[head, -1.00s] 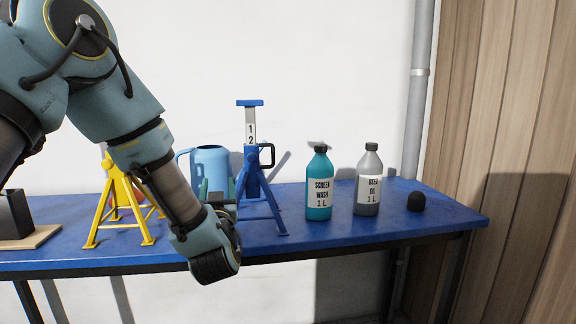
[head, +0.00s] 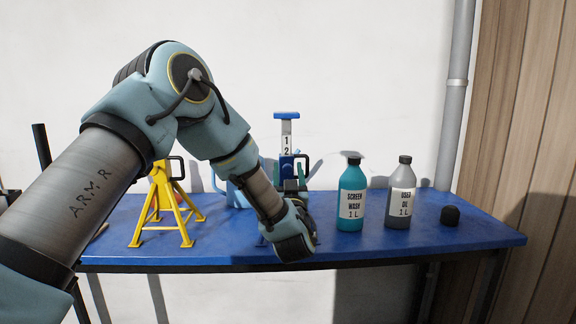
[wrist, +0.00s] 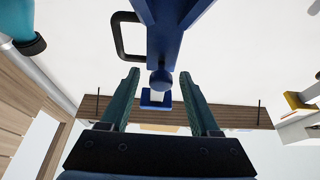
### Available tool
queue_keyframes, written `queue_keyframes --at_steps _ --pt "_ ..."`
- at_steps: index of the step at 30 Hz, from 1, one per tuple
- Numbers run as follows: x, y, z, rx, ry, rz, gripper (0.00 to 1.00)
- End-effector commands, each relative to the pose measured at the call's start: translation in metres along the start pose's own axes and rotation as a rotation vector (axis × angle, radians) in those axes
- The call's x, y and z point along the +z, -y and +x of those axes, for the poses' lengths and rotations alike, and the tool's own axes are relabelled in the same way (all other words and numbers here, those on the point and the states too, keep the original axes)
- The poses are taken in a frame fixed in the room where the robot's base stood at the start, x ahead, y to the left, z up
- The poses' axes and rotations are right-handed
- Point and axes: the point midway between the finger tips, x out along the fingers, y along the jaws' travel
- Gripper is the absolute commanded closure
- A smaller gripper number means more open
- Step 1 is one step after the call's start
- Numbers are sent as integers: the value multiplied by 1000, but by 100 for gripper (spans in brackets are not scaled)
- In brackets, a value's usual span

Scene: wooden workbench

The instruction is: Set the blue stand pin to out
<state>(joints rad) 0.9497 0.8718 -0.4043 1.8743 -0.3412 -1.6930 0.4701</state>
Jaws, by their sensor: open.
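The blue stand (head: 287,137) stands on the bench with its numbered post upright. My arm hides much of its lower body in the head view. In the wrist view the blue stand (wrist: 165,35) appears upside down, with a black loop handle (wrist: 128,38) at its side. A round blue knob (wrist: 160,80) faces my gripper; it looks like the pin's end, but I cannot tell how far the pin is pushed in. My gripper (wrist: 159,76) is open, with a finger on each side of the knob and gaps between.
A yellow stand (head: 162,200) is left of my arm on the blue bench (head: 345,250). A light blue can (head: 228,188) is partly hidden behind my arm. A screen wash bottle (head: 352,195), a grey oil bottle (head: 400,192) and a black lump (head: 450,215) stand to the right.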

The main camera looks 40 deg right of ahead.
Motion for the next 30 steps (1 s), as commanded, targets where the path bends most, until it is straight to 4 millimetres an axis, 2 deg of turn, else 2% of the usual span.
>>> queue_keyframes --at_steps 3,11,28,30 --pt "0 0 6 0 0 1 37" --pt "1 0 6 1 0 1 37" --pt "0 0 6 0 0 0 100" --pt "0 0 6 0 0 0 100"
